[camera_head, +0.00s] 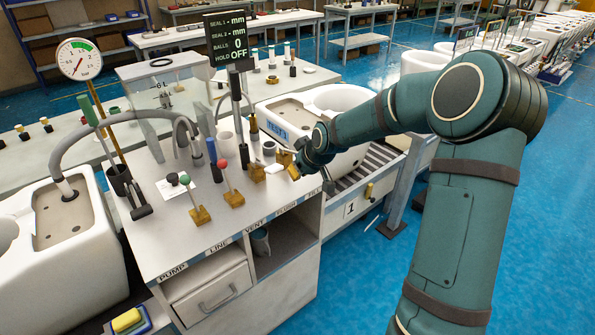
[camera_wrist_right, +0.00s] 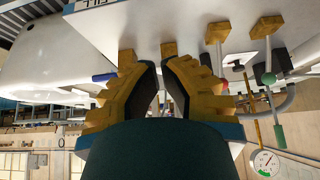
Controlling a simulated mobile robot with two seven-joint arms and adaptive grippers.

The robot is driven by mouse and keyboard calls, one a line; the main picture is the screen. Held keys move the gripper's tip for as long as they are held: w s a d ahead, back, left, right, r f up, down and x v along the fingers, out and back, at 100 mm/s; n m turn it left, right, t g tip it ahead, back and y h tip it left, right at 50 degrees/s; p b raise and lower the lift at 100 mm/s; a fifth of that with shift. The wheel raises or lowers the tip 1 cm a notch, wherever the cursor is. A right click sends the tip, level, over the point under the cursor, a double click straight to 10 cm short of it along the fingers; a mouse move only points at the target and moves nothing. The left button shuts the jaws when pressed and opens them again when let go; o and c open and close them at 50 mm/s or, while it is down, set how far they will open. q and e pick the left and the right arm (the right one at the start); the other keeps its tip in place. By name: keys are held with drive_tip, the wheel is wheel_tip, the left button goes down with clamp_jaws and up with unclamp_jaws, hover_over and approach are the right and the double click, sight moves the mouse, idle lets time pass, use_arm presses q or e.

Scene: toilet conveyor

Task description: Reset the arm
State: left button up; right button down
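My right arm (camera_head: 465,190) reaches in from the right, bent at the elbow, over the grey bench (camera_head: 172,245). Its gripper (camera_head: 293,167) is low at the bench's right end, close to the yellow valve blocks. In the right wrist view the gripper (camera_wrist_right: 160,82) has its two yellow fingers apart, with dark pads facing each other and nothing seen held between them. Yellow blocks (camera_wrist_right: 217,32) stand just beyond the fingers; I cannot tell whether a finger touches one. My left gripper is in neither view.
A display post (camera_head: 228,40) reads HOLD OFF. A gauge (camera_head: 79,59) is at the left. White toilets (camera_head: 340,98) lie behind the gripper. Blue floor (camera_head: 560,240) is clear at right.

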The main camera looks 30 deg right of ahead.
idle(0.3)
drive_tip(key=s+a+f+m+g+y, duration=0.1)
drive_tip(key=s+a+f+g+y, duration=0.3)
drive_tip(key=a+f, duration=1.1)
drive_tip(key=s+a+f+m, duration=0.1)
drive_tip(key=s+a+f, duration=0.3)
drive_tip(key=s, duration=0.5)
drive_tip(key=s+a+f, duration=0.4)
drive_tip(key=s+a, duration=0.4)
drive_tip(key=a, duration=0.1)
drive_tip(key=shift+s+a+f+m+g+h, duration=0.3)
drive_tip(key=shift+s+f+m+g+h, duration=0.05)
drive_tip(key=shift+s+m+g+h, duration=0.05)
drive_tip(key=shift+a, duration=0.1)
